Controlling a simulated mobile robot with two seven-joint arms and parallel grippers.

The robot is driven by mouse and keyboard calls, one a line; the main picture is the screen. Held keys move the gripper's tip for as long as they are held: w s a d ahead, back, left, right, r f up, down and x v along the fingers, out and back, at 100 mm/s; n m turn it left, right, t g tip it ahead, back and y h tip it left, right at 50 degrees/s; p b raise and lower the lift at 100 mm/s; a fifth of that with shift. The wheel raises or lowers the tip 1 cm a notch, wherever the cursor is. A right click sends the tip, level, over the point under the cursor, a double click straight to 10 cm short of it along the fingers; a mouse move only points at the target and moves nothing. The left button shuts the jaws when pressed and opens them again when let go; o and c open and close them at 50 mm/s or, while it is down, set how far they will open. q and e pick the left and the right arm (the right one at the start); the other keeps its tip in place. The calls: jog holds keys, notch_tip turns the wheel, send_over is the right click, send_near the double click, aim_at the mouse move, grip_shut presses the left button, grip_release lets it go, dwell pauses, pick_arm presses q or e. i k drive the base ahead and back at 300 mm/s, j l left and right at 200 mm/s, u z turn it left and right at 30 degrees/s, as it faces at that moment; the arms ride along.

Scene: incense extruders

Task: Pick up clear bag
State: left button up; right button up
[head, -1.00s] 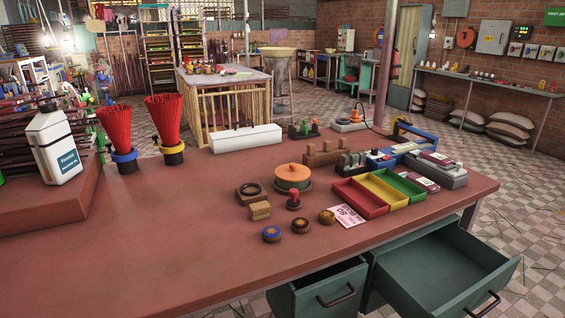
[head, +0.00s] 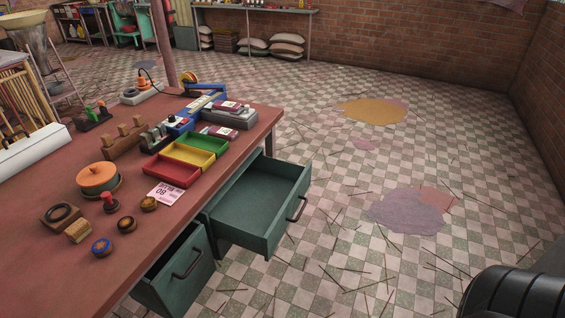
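I cannot make out a clear bag in the head view. Neither of my grippers shows. The wide green drawer (head: 262,207) of the red-topped table (head: 45,235) is pulled far out, and its visible inside looks empty. A second green drawer (head: 178,275) to its left is partly open, and I cannot see into all of it.
Red, yellow and green trays (head: 195,152), an orange-lidded pot (head: 97,178), stamps and a pink card (head: 164,194) crowd the tabletop. Loose sticks and coloured patches (head: 408,211) lie on the checkered floor (head: 345,165). A black ribbed object (head: 515,295) fills the lower right corner.

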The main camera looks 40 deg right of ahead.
aim_at(221, 132)
jog(key=z, duration=1.2)
jog(key=i+l+u, duration=0.15)
jog(key=u, duration=0.9)
jog(key=i+l+u, duration=0.15)
jog(key=l+u, duration=0.5)
jog(key=l, duration=0.15)
jog(key=i+l+u, duration=0.1)
jog(key=l+u, duration=0.2)
jog(key=l, duration=0.65)
jog(key=l+u, duration=0.3)
jog(key=l, duration=1.3)
jog(key=k+l, duration=0.1)
jog(key=l, duration=0.5)
jog(key=k+l+u, duration=0.1)
jog(key=l, duration=0.55)
